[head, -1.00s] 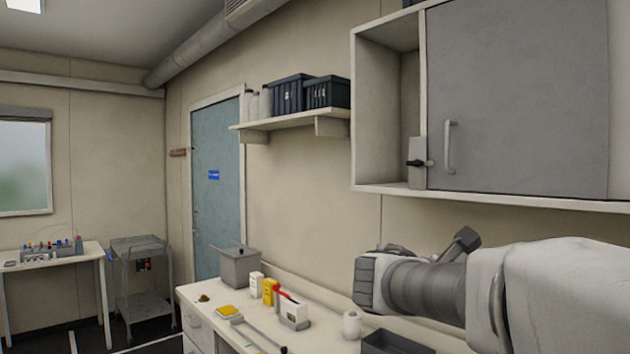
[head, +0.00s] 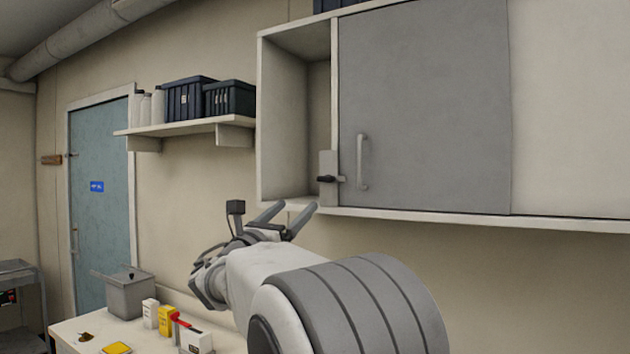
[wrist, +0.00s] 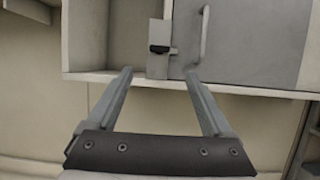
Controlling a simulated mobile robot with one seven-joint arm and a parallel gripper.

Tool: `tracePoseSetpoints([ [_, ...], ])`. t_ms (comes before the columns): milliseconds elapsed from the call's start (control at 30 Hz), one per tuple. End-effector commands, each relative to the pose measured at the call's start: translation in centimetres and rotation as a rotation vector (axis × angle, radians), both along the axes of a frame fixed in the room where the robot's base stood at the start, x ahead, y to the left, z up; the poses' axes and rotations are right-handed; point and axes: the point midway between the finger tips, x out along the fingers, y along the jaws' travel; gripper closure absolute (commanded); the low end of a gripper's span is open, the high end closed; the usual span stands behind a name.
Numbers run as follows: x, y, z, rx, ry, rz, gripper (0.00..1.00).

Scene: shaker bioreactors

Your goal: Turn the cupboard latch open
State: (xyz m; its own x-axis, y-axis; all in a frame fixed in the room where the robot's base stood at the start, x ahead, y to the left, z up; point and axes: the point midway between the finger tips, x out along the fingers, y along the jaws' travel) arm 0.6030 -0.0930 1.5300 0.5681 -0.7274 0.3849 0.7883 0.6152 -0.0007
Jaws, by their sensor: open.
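The cupboard latch (head: 327,179) is a small black handle on a pale plate at the lower left edge of the grey cupboard door (head: 425,110). The black handle lies about level, reaching towards the door. In the wrist view the latch (wrist: 159,49) is ahead, between and beyond the fingertips. My gripper (head: 290,207) is open and empty, below and left of the latch in the head view, not touching it. Both fingers also show in the wrist view (wrist: 160,75), spread apart. A grey vertical door handle (head: 362,162) is just right of the latch.
The cupboard's open bay (head: 295,120) is left of the door, with its bottom ledge (head: 400,212) below the latch. A shelf (head: 185,127) with dark crates is farther left. The bench (head: 65,330) below holds a grey bin and small boxes.

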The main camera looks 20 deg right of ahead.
Motion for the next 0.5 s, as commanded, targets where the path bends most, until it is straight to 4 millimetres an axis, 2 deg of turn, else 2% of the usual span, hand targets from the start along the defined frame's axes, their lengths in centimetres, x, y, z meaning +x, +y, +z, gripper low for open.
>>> tracePoseSetpoints([
  [200, 2.8, -3.8, 2.2, 0.0, 0.0, -0.005, 0.15],
  [500, 6.2, -8.2, 4.5, 0.001, 0.0, -0.003, 0.15],
])
